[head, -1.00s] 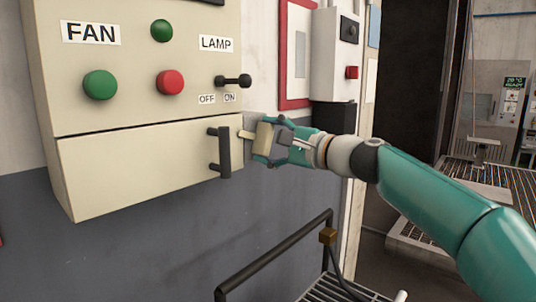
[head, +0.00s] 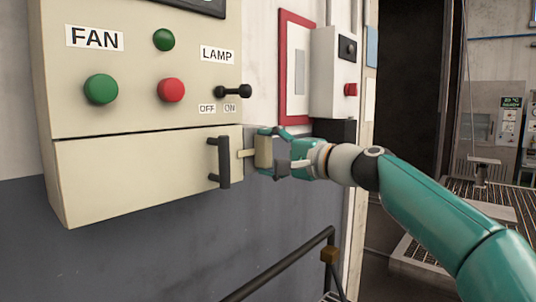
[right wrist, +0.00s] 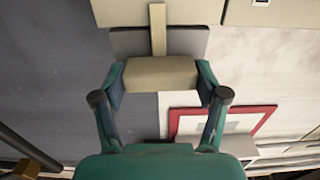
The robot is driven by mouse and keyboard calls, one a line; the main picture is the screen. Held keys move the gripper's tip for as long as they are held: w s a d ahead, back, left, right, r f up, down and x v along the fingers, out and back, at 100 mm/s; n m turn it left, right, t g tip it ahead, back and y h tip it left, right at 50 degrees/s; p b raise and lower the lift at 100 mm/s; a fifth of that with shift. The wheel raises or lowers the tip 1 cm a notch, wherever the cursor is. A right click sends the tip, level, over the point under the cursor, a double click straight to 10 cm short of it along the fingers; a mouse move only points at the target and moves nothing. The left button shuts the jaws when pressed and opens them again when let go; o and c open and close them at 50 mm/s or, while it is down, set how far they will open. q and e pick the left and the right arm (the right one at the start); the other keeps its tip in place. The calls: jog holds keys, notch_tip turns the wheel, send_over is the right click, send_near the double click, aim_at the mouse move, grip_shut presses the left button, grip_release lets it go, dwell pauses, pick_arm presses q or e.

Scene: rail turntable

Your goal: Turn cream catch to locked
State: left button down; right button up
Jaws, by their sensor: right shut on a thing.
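The cream catch has a square block (head: 263,151) on a thin stem at the right edge of the beige panel's lower door, beside the black handle (head: 224,162). The stem lies about level and the block stands upright in the head view. My right gripper (head: 272,150) is shut on the block from the right. In the right wrist view the block (right wrist: 160,74) sits between the two fingers of the gripper (right wrist: 160,80), with the stem (right wrist: 157,30) running up toward the panel. I see no locked mark. My left gripper is not in view.
Above the door are a black lamp lever (head: 233,91), green buttons and a red button (head: 171,90). A red frame (head: 284,65) and a grey box (head: 327,75) are on the wall behind my gripper. A dark railing (head: 285,262) stands below.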

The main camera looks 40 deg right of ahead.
jog(key=shift+w+a+f, duration=0.1)
jog(key=shift+f, duration=0.25)
jog(key=o, duration=1.2)
jog(key=shift+c, duration=0.2)
jog(key=shift+r, duration=0.15)
jog(key=shift+s+r, duration=0.1)
jog(key=shift+s, duration=0.1)
jog(key=s+d, duration=0.1)
jog(key=s, duration=1)
jog(key=shift+s, duration=0.35)
